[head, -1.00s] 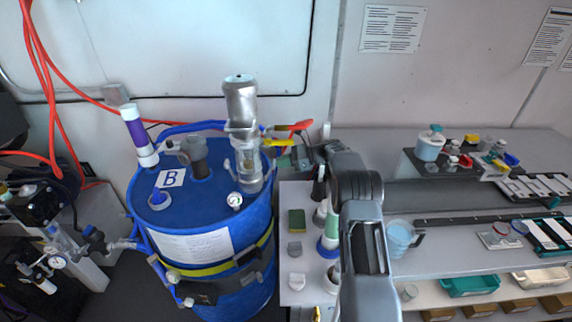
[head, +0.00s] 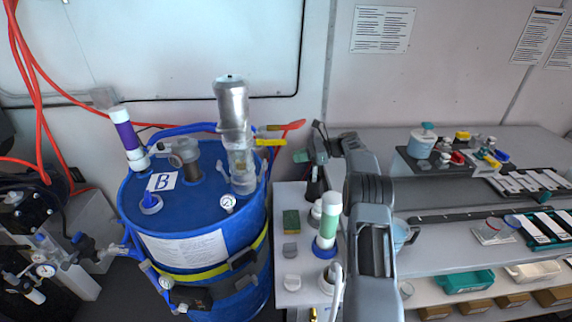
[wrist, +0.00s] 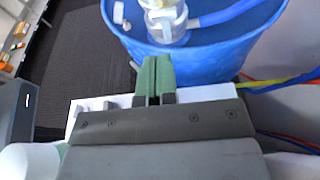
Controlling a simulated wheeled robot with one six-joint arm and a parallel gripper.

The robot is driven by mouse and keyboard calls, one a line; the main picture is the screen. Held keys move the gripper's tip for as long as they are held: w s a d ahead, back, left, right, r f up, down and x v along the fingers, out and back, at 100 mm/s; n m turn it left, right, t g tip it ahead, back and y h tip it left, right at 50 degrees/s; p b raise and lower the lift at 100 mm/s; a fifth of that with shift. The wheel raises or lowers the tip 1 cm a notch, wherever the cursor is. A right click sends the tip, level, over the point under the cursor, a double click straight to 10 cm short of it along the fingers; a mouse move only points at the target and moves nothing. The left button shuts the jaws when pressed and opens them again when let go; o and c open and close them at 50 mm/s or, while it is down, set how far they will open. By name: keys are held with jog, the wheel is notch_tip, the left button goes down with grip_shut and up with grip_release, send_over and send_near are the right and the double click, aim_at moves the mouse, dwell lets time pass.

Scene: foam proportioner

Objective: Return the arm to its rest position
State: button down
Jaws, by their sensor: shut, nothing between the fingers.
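My gripper (head: 302,157) is shut and empty. In the head view it is just right of the blue drum (head: 190,215), above the back of the bench, at the end of my bent grey arm. In the wrist view my gripper's green fingers (wrist: 153,78) are pressed together and point toward the drum (wrist: 215,50), apart from it. The drum carries a "B" label, a metal pump (head: 235,125) and a purple-and-white cylinder (head: 126,138).
A grey bench (head: 290,255) stands right of the drum, with a green-and-white bottle (head: 328,225) and a sponge (head: 291,220) near my arm. A jug (head: 403,236) is partly hidden behind my arm. Small containers (head: 455,150) stand farther right. Red hoses (head: 35,90) hang at left.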

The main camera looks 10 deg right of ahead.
jog(key=s+a+r+n+g+h, duration=0.1)
jog(key=s+a+r+n+h, duration=0.25)
jog(key=s, duration=0.35)
jog(key=s+a+r+n+h, duration=0.3)
jog(key=s+n+h, duration=0.1)
jog(key=s, duration=0.2)
jog(key=s+f+n+t+h, duration=0.2)
jog(key=s+n+h, duration=0.5)
jog(key=s, duration=1.6)
jog(key=shift+s+d+f+n+t, duration=0.25)
jog(key=shift+n+t, duration=0.15)
jog(key=shift+n, duration=2.45)
